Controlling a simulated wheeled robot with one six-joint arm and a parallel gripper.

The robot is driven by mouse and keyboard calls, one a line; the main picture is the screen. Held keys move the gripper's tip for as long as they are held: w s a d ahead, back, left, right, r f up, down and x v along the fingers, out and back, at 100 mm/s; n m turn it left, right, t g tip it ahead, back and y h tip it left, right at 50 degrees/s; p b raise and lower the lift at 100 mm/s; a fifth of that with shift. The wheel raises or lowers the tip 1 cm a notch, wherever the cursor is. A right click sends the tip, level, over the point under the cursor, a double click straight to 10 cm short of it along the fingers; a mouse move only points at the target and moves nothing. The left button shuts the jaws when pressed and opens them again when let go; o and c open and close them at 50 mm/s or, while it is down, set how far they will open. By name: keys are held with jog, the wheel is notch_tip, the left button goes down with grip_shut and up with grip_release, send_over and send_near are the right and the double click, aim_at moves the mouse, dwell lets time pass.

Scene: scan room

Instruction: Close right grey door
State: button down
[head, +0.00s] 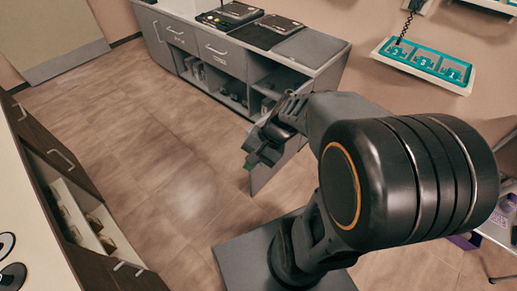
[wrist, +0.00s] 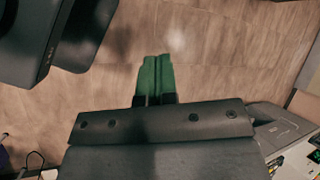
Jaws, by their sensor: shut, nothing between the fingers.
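The right grey door (head: 263,179) stands open at the right end of the grey cabinet (head: 222,52) in the head view, sticking out over the floor. The open compartment behind it is partly visible. My gripper (head: 254,157), with green fingertips, is in front of the door's upper part and hides some of it. I cannot tell whether it touches the door. In the wrist view, the green fingers (wrist: 156,78) are together and empty, with floor tiles beyond them. The door cannot be made out in the wrist view.
Devices (head: 230,15) stand on the cabinet's counter. A teal-framed panel (head: 425,66) hangs on the wall at the right. The tiled floor (head: 150,130) between the cabinets is clear.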

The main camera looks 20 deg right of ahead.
jog(key=w+d+f+m+t+y+b, duration=0.1)
jog(key=w+f+m+t+y+b, duration=0.15)
jog(key=f+m, duration=0.2)
jog(key=w+d+f+m+t+y+b, duration=0.1)
jog(key=w+f+m+y+b, duration=0.1)
jog(key=f+m+b, duration=0.3)
jog(key=w+d+f+m+t+h+b, duration=0.45)
jog(key=d+f+m+t+b, duration=0.35)
jog(key=d+f+m+t, duration=0.6)
jog(key=w+a+r+g+b, duration=0.1)
jog(key=w+a, duration=0.3)
jog(key=w, duration=0.9)
jog(key=shift+r+n+b, duration=0.4)
jog(key=shift+n+b, duration=0.05)
jog(key=shift+b, duration=0.25)
jog(key=shift+a+g, duration=0.1)
jog(key=shift+g, duration=0.15)
